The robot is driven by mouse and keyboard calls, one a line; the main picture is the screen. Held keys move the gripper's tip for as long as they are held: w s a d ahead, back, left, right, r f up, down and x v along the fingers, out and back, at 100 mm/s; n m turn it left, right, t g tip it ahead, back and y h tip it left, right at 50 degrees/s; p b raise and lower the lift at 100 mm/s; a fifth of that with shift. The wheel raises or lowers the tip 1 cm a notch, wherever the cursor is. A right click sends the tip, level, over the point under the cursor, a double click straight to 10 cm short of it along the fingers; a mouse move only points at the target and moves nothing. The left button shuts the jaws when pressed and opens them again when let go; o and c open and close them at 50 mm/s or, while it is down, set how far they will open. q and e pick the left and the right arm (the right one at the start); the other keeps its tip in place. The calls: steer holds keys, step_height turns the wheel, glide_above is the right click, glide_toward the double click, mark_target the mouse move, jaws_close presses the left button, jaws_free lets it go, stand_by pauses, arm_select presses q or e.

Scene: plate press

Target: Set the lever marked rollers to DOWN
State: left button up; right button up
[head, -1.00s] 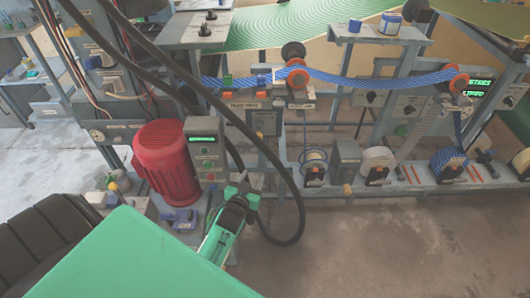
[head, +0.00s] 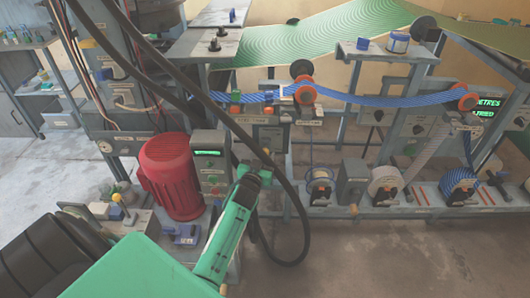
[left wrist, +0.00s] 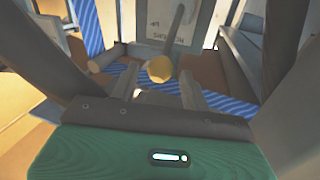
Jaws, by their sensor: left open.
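A lever with a round yellow knob (left wrist: 159,68) and a thin grey shaft (left wrist: 175,25) shows in the left wrist view. My left gripper (head: 262,160) is open. In the left wrist view the knob appears between its fingers (left wrist: 155,86), with no clear contact. In the head view my left arm hides most of the area around that gripper, and I cannot tell which lever there is marked rollers. My right gripper is not in view.
A red motor (head: 171,175) and a grey control box (head: 210,158) stand left of my arm. A thick black hose (head: 290,215) loops close to my gripper on its right. Blue striped webbing (head: 375,99) runs over orange rollers. The floor at front right is clear.

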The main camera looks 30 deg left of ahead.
arm_select(q)
steer(key=shift+x, duration=1.35)
jaws_close()
